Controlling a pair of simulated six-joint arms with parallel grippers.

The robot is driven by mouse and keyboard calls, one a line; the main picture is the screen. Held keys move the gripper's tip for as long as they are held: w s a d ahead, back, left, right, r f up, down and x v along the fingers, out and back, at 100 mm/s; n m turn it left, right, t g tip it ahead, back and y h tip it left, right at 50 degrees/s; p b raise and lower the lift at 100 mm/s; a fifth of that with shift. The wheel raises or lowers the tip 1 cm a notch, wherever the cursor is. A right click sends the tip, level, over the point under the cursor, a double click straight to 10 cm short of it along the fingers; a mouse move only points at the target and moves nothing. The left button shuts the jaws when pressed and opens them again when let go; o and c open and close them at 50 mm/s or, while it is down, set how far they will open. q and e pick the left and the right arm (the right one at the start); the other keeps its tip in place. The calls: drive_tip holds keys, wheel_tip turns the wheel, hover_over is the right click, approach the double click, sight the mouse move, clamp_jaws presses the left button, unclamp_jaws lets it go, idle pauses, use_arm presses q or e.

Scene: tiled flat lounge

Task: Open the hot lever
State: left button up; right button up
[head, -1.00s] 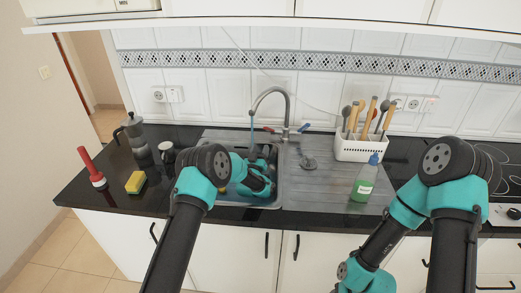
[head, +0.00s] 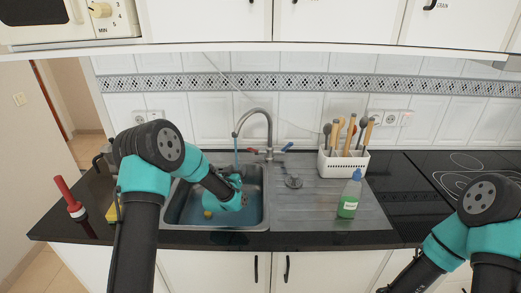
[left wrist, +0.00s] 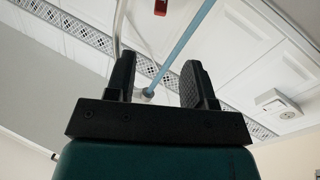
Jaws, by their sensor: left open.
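The grey tap (head: 268,130) stands behind the sink, its spout arched to the left. A red lever shows at the left of the tap's base (head: 252,150) and a blue lever (head: 283,148) at the right, tilted up. A thin blue stream (head: 236,158) falls from the spout. My left gripper (head: 238,184) is low over the sink, in front of the tap, apart from the levers. In the left wrist view its jaws (left wrist: 158,85) are open and empty; the red lever (left wrist: 160,7) is at the top edge, beside the stream (left wrist: 190,40). My right gripper is out of view.
The sink (head: 180,215) holds bluish water and a small yellow item. A green bottle (head: 350,195) and a white utensil holder (head: 343,165) stand to the right. A red-handled plunger (head: 68,195) is far left. The drainboard (head: 310,205) is largely clear.

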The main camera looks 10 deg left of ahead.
sight(250, 150)
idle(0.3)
use_arm(q)
drive_tip(key=w, duration=1.1)
drive_tip(key=w+d, duration=0.1)
drive_tip(key=w, duration=0.5)
drive_tip(key=shift+w+d, duration=0.1)
drive_tip(key=shift+w, duration=0.05)
clamp_jaws()
idle(0.5)
